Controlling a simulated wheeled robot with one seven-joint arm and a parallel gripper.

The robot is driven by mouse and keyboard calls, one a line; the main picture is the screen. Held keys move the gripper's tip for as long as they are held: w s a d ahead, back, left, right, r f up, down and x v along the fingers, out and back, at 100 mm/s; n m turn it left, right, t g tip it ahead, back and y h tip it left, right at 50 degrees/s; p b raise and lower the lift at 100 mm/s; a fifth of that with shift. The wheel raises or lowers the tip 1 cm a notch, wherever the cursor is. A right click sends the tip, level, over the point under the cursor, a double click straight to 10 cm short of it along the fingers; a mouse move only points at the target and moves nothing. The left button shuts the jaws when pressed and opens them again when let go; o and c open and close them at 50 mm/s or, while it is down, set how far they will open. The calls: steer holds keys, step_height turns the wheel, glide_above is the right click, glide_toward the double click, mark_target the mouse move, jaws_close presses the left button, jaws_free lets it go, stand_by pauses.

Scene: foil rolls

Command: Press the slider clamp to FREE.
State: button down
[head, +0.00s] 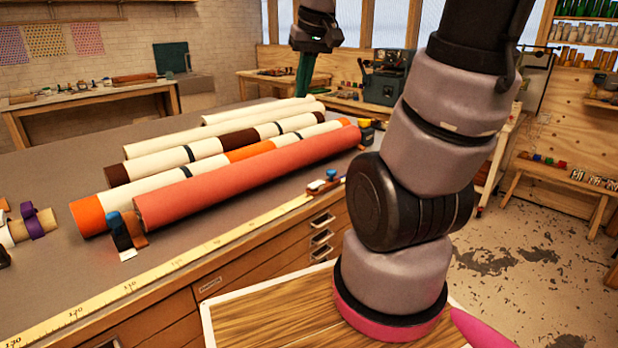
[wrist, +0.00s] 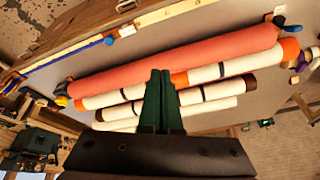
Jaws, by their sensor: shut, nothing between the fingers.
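A small clamp with a blue knob (head: 331,176) sits at the table's front edge beside the measuring strip, near the right end of the red roll. It also shows in the wrist view (wrist: 109,41), beside a white tag. A second blue-knobbed block (head: 120,232), dark with a white tag, stands at the left end of the red roll. I cannot read FREE on either or tell which is the slider clamp. My gripper (head: 304,88) is above the far side of the table, behind the rolls and apart from both. In the wrist view its green fingers (wrist: 160,76) are together and empty.
A red roll (head: 250,178) lies in front of several cream rolls with brown and orange bands. A yellow measuring strip (head: 150,280) runs along the front edge. A yellow-black object (head: 366,134) stands at the red roll's right end. A purple-banded roll (head: 35,224) lies left.

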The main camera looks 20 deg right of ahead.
steer(key=w+d+f+n+g, duration=0.2)
steer(key=w+d+f, duration=0.1)
steer(key=w+f, duration=0.25)
steer(key=n+g, duration=0.2)
steer(key=n, duration=0.1)
glide_above(310, 186)
step_height(310, 186, down, 8)
steer(key=shift+d+f, duration=0.15)
steer(key=shift+f, duration=0.1)
step_height(310, 186, down, 14)
steer(key=shift+s, duration=0.1)
steer(key=shift+a+f+h, duration=0.2)
steer(key=shift+f+h, duration=0.1)
steer(key=shift+r, duration=0.15)
